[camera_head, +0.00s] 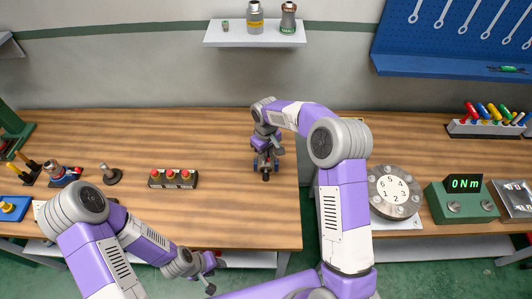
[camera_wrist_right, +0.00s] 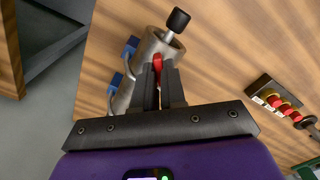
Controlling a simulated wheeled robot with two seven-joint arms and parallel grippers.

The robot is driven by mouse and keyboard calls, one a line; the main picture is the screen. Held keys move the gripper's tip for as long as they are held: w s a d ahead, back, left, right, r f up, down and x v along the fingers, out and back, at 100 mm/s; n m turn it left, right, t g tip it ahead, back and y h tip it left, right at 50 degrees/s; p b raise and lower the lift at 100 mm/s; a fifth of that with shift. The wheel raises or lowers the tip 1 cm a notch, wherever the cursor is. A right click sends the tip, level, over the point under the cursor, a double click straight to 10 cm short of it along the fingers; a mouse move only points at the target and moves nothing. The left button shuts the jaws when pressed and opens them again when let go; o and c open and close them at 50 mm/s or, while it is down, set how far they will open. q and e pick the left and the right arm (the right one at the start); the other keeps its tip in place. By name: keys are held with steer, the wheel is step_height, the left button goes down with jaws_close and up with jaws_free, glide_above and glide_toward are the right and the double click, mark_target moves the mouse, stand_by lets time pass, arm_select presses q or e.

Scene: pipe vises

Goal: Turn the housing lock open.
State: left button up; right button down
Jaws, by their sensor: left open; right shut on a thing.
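The housing (camera_wrist_right: 150,46) is a grey metal cylinder on the wooden bench in the right wrist view, with blue clamp parts (camera_wrist_right: 130,46) at its left side and a black knob on a rod at its far end. A red lever (camera_wrist_right: 158,63), seemingly the lock, stands on the housing between my right fingers. My right gripper (camera_wrist_right: 160,82) is shut on this red lever. In the head view my right gripper (camera_head: 267,147) is above the housing and hides most of it. My left gripper (camera_head: 208,274) is open and empty, low at the bench's front edge.
A block with several red buttons (camera_head: 172,178) stands left of the housing. A round numbered dial (camera_head: 394,192) and a green torque display box (camera_head: 460,200) are on the right-hand bench. The wood between the button block and the housing is clear.

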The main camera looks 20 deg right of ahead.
steer(key=n, duration=0.5)
steer(key=shift+n, duration=0.3)
steer(key=shift+n+p, duration=0.5)
steer(key=shift+n, duration=1.7)
steer(key=c, duration=1.2)
jaws_free()
step_height(320, 180, up, 8)
steer(key=shift+f, duration=0.15)
